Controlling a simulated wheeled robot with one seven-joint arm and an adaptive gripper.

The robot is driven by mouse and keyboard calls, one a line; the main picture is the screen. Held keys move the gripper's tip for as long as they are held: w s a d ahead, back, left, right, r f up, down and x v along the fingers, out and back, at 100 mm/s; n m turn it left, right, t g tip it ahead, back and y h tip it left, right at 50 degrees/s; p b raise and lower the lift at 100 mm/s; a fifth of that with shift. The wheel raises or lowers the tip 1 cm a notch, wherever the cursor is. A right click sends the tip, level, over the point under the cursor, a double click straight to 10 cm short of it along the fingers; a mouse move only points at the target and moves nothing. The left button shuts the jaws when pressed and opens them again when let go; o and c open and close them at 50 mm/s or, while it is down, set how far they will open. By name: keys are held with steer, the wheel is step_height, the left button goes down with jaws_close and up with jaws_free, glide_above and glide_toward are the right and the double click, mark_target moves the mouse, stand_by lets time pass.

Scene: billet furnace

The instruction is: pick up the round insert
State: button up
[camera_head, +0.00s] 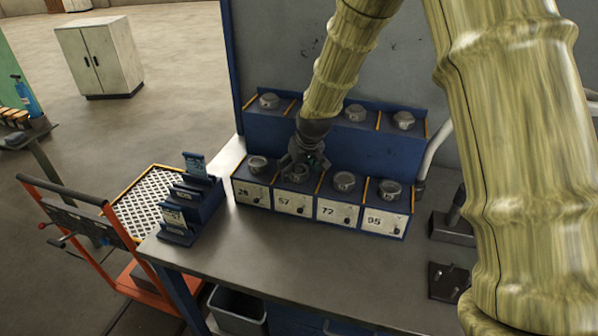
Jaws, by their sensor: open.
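Several grey round inserts sit on a blue two-tier rack at the back of the workbench. In the front row, one sits above each numbered label: 28 (258,164), 57 (299,173), 72 (344,181) and 95 (390,189). More sit in the back row, such as the far left one (268,100). My gripper (303,166) is open and points down at the insert above label 57. Its fingers partly hide that insert, and I cannot tell whether they touch it. My arm hides part of the back row.
The grey workbench top (300,250) is clear in front of the rack. A blue card holder (200,200) stands to the left. An orange cart (110,240) adjoins the bench. Dark metal fixtures (448,283) lie at the right.

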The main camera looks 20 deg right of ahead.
steer(key=shift+c, duration=0.3)
steer(key=c, duration=1.3)
steer(key=shift+c, duration=1.4)
steer(key=shift+r, duration=0.15)
